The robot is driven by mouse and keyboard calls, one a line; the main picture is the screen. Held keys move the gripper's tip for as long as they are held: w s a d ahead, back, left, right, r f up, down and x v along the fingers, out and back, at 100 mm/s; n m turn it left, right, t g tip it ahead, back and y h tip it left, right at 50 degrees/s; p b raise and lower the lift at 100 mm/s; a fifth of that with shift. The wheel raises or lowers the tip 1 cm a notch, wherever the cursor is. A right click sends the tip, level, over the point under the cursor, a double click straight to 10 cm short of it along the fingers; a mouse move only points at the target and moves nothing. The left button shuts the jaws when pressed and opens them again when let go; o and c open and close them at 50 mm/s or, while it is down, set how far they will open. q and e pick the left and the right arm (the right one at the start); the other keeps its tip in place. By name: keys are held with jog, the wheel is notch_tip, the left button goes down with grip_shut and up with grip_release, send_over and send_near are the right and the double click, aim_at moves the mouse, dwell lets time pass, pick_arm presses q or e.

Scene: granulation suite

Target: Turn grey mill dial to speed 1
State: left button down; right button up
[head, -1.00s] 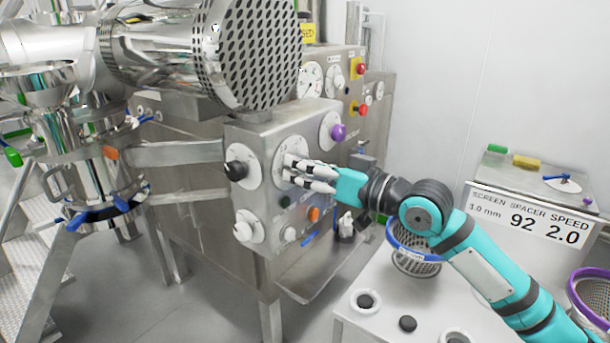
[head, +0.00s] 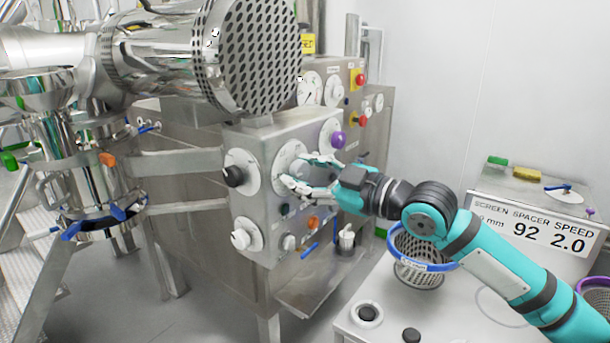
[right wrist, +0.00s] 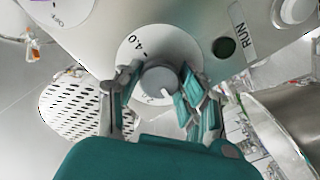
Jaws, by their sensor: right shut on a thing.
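The grey mill dial (head: 301,170) is a round knob on a white scale plate on the mill's steel control panel (head: 268,138). In the right wrist view the grey knob (right wrist: 159,82) sits between the fingers, with a white pointer mark at its lower right edge. My left gripper is out of view.
Near it are a black dial (head: 233,176), a white dial (head: 240,239), a purple knob (head: 338,139) and an orange button (head: 313,222). A sign (head: 540,232) reads screen, spacer 92, speed 2.0. A blue-rimmed basket screen (head: 420,268) stands on the white table below my arm.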

jog(key=shift+f+n, duration=0.2)
jog(key=shift+n, duration=0.7)
jog(key=o, duration=1.2)
jog(key=shift+r, duration=0.1)
jog(key=v, duration=1.2)
